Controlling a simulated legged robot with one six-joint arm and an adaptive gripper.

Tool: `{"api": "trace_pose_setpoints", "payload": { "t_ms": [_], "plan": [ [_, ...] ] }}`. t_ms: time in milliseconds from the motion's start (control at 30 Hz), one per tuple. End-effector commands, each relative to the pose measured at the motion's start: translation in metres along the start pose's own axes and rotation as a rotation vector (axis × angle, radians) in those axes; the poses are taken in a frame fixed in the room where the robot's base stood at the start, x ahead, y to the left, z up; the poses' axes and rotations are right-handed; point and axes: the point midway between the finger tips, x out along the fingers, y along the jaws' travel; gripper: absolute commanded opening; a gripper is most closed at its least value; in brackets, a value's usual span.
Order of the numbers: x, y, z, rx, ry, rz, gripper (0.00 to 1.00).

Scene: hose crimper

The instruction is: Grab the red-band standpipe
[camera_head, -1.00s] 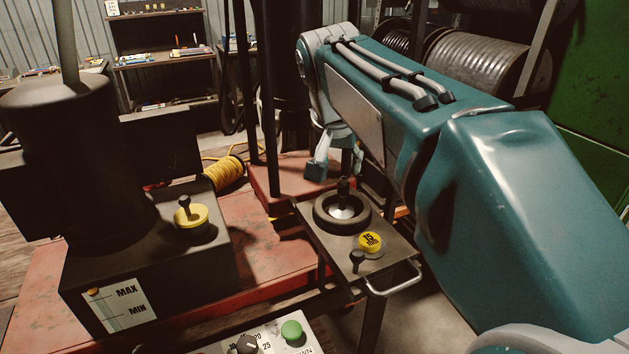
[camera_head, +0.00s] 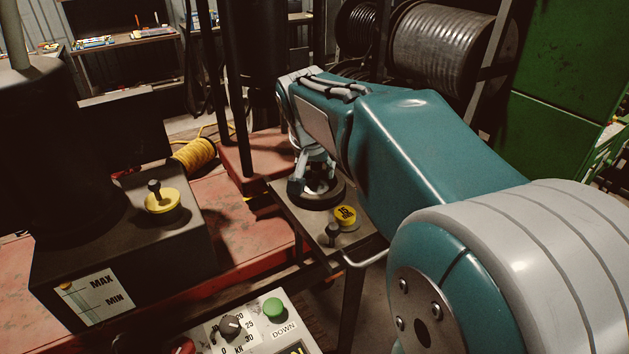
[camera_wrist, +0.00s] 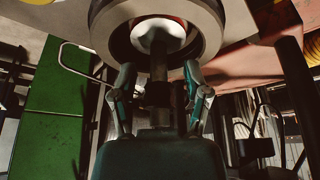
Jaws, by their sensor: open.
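I cannot make out a standpipe with a red band in either view. My gripper (camera_head: 313,178) is open, pointing down over a dark ring (camera_head: 318,199) with a pale metal centre on a small cart. In the wrist view the ring (camera_wrist: 212,35) fills the top, and a dark upright post (camera_wrist: 159,65) stands from its pale centre. The open fingers (camera_wrist: 160,78) lie on either side of this post, with gaps visible. In the head view my gripper hides most of the post.
The cart top (camera_head: 300,215) also carries a yellow 15-marked cap (camera_head: 345,215) and a short black peg (camera_head: 333,234). A black tank box (camera_head: 150,255) with a yellow knob (camera_head: 162,201) stands left. A control panel (camera_head: 258,330) is in front. Dark columns (camera_head: 245,120) rise behind.

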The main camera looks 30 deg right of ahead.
Motion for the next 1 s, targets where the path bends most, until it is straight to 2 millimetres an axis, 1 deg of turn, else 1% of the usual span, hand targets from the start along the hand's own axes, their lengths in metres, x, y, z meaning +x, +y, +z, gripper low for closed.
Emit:
{"api": "trace_pose_setpoints", "payload": {
  "t_ms": [167,200,267,300,333,667,767,867,967,1000],
  "plan": [
    [0.000,0.000,0.000,0.000,0.001,0.000,0.61],
    [0.000,0.000,0.000,0.000,0.001,0.000,0.57],
    [0.000,0.000,0.000,0.000,0.001,0.000,0.30],
    [0.000,0.000,0.000,0.000,0.001,0.000,0.12],
    [0.000,0.000,0.000,0.000,0.001,0.000,0.00],
    [0.000,0.000,0.000,0.000,0.001,0.000,0.00],
    [-0.004,0.000,-0.002,0.000,0.002,-0.001,0.00],
    [-0.011,0.000,-0.005,0.001,0.004,-0.002,0.00],
    [-0.027,0.000,-0.012,0.001,0.005,-0.002,0.00],
    [-0.035,0.001,-0.012,0.001,0.006,-0.003,0.00]
  ]
}}
